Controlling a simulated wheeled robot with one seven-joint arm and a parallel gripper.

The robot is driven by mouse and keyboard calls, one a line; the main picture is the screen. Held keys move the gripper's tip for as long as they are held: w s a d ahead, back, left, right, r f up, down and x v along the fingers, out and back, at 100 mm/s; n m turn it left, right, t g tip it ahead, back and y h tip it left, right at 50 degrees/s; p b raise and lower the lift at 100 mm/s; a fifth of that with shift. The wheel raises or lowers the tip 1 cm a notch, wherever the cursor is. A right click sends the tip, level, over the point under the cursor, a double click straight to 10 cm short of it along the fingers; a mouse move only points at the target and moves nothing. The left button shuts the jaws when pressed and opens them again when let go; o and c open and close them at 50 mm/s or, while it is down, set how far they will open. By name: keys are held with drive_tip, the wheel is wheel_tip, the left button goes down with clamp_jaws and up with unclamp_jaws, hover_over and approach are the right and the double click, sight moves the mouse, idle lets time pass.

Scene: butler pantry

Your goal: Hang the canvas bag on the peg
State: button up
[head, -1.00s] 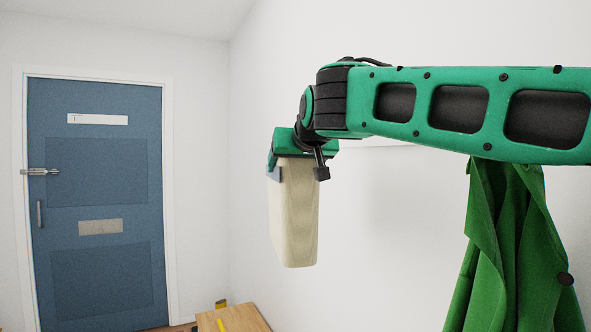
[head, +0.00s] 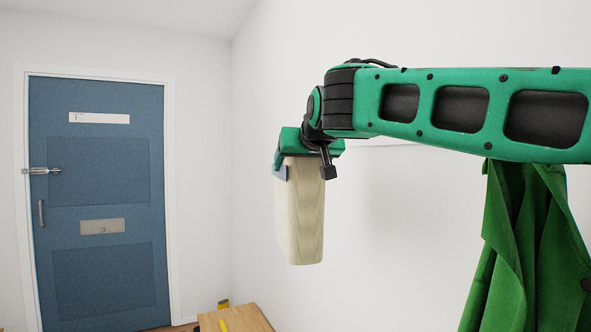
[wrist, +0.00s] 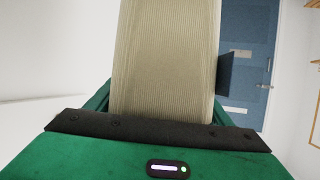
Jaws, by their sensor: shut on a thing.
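The canvas bag (head: 302,215) is a beige, ribbed, flat-sided thing hanging down below my gripper (head: 298,162) in the head view. My gripper is shut on its upper end and holds it in the air, near the white wall. In the wrist view the bag (wrist: 168,60) fills the middle of the picture, beyond the dark edge of my gripper. The fingertips are mostly hidden by the bag. I cannot make out the peg in either view; my arm covers part of the wall.
A green garment (head: 530,240) hangs at the right, below my arm. A blue door (head: 100,200) stands at the left. The wall between bag and garment looks clear.

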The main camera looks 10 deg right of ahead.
drive_tip(key=w+d+f, duration=0.1)
drive_tip(key=w+d, duration=0.2)
drive_tip(key=d, duration=0.7)
drive_tip(key=shift+f, duration=0.25)
idle(1.1)
drive_tip(key=shift+w+d, duration=0.1)
idle(0.5)
drive_tip(key=o, duration=1.8)
drive_tip(key=shift+f, duration=0.1)
